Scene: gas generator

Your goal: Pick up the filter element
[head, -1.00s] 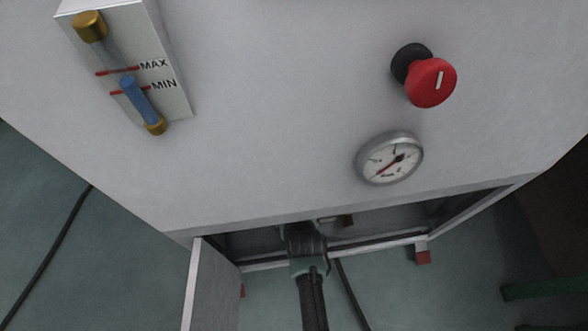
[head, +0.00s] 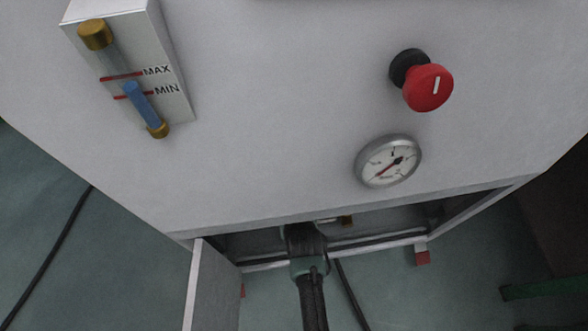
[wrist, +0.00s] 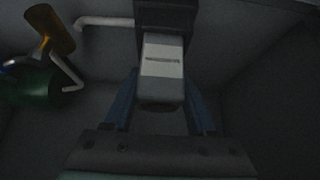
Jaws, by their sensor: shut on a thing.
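The filter element (wrist: 162,62) is a pale grey block with a lighter label and a dark line on it, seen in the wrist view. Its upper end meets a dark block-shaped holder (wrist: 166,15); I cannot tell whether it is still seated there. My gripper (wrist: 162,88) has one blue finger on each side of the filter element and is shut on it. In the head view my arm reaches into the low opening of the cabinet (head: 280,130), and the fingers and filter element are hidden there.
An open door (head: 212,285) stands left of the opening. Inside, a bent white pipe (wrist: 105,21), an orange-brown part (wrist: 50,30) and a green part (wrist: 30,88) sit to the left. A gauge (head: 388,161) and red button (head: 427,87) are on the cabinet front.

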